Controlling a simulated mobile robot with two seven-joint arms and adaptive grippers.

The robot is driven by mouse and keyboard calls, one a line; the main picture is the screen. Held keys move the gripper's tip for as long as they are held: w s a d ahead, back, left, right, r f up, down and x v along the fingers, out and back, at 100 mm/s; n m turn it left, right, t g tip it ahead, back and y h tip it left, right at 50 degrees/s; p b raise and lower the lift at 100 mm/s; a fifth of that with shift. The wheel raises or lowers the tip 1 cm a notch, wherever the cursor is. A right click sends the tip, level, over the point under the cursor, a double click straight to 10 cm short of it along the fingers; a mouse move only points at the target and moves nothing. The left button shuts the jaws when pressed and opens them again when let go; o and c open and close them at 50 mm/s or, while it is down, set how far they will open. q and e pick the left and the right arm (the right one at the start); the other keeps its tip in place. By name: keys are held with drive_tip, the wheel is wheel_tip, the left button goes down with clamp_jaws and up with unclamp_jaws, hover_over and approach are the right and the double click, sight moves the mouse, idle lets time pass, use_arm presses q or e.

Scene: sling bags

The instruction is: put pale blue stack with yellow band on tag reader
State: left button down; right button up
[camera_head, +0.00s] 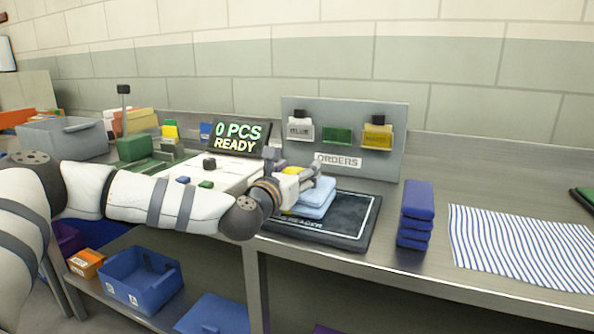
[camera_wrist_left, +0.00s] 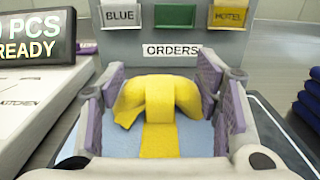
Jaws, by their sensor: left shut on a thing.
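The pale blue stack with a yellow band (camera_head: 318,194) is at the tag reader (camera_head: 350,226), a dark flat pad with a pale outline on the bench. The stack lies over the reader's back left part; I cannot tell whether it rests on it or is just above. My left gripper (camera_head: 303,181) is shut on the stack's yellow bow. In the left wrist view its fingers (camera_wrist_left: 163,100) stand on both sides of the bow, with pale blue cloth (camera_wrist_left: 193,137) below. The gripper hides part of the stack. My right gripper is not in view.
A dark blue folded stack (camera_head: 416,214) stands right of the reader, beside a striped cloth (camera_head: 520,246). An orders board (camera_head: 342,136) stands behind. A display (camera_head: 239,136) reads "0 PCS READY". Blue bins (camera_head: 140,280) sit on the shelf below.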

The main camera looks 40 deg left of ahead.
use_arm(q)
drive_tip(key=c, duration=0.6)
unclamp_jaws()
drive_tip(key=shift+o, duration=0.2)
drive_tip(key=p+v, duration=0.1)
drive_tip(key=v, duration=1)
drive_tip(key=shift+d+r, duration=0.1)
drive_tip(key=shift+s+d, duration=0.1)
drive_tip(key=shift+s, duration=0.4)
